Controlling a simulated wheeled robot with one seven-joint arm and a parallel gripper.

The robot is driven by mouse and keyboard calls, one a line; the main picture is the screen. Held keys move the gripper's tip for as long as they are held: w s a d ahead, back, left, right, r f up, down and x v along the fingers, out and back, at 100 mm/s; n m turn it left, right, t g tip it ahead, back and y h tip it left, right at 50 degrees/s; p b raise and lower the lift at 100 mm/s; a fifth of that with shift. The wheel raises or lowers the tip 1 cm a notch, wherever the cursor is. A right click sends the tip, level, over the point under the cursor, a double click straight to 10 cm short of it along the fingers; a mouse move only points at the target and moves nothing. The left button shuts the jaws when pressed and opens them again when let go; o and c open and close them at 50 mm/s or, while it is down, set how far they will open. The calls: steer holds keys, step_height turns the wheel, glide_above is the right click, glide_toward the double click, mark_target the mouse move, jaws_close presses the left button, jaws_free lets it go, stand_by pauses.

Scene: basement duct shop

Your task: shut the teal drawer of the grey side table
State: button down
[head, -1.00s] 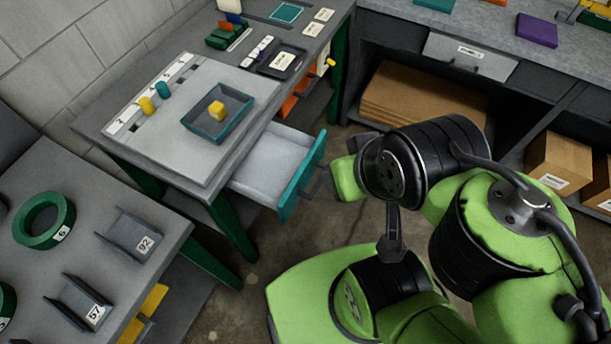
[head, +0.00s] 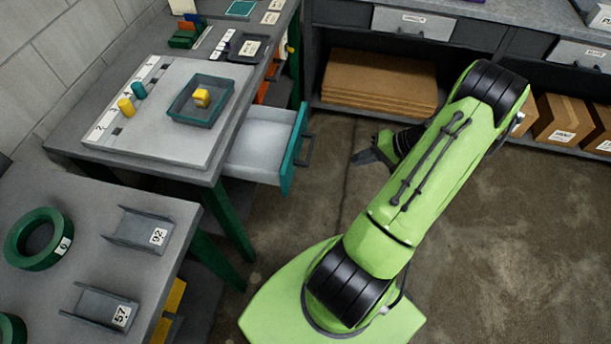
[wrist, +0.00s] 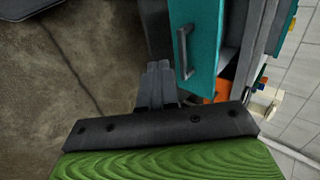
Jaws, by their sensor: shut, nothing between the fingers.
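The grey side table (head: 195,150) stands at the left with its drawer pulled open. The drawer has a teal front (head: 290,160), a dark bar handle (head: 308,148) and a pale, empty-looking inside. My gripper (head: 357,157) is shut and empty, to the right of the teal front with a gap of floor between them. In the wrist view the shut fingers (wrist: 156,72) point forward, just left of the teal front (wrist: 205,40) and its handle (wrist: 184,52).
A second grey table (head: 80,190) with a green ring (head: 22,252) is at front left. A workbench (head: 460,40) with cardboard (head: 375,85) underneath is behind. Floor right of the drawer is clear.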

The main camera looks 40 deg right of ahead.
steer(key=w+a+r+b+x, duration=0.1)
steer(key=r+b+x, duration=0.1)
steer(key=x, duration=1.1)
steer(key=shift+w, duration=0.3)
steer(key=shift+w+a, duration=0.1)
